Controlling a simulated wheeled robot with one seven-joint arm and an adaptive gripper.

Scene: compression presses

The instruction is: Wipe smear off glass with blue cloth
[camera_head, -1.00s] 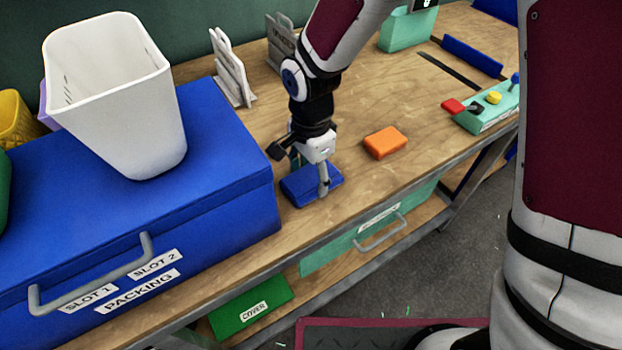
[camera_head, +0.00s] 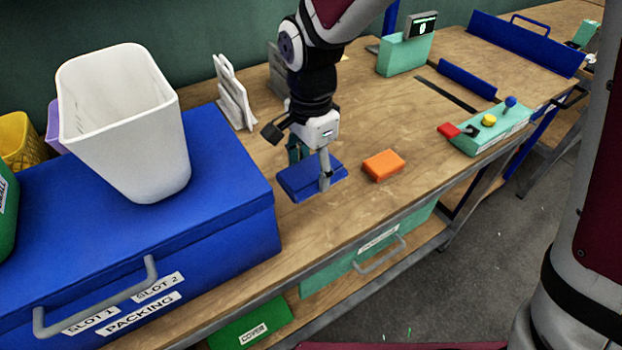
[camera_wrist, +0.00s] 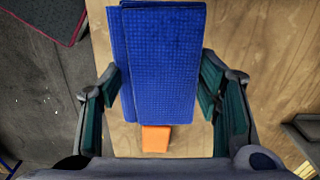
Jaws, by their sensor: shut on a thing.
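The blue cloth (camera_head: 301,187) is a folded pad. It shows in the head view slightly above the wooden bench, to the right of the blue packing box. My gripper (camera_head: 310,172) points down over it and is shut on its sides. In the wrist view the cloth (camera_wrist: 165,60) fills the middle, with folded layers at its left edge, between the fingers of my gripper (camera_wrist: 167,98). I make out no glass and no smear in these frames.
An orange block (camera_head: 383,165) lies just right of the cloth. The blue packing box (camera_head: 235,190) bears a white bin (camera_head: 125,130). White racks (camera_head: 233,95) stand behind. A teal control box (camera_head: 492,128) sits at right.

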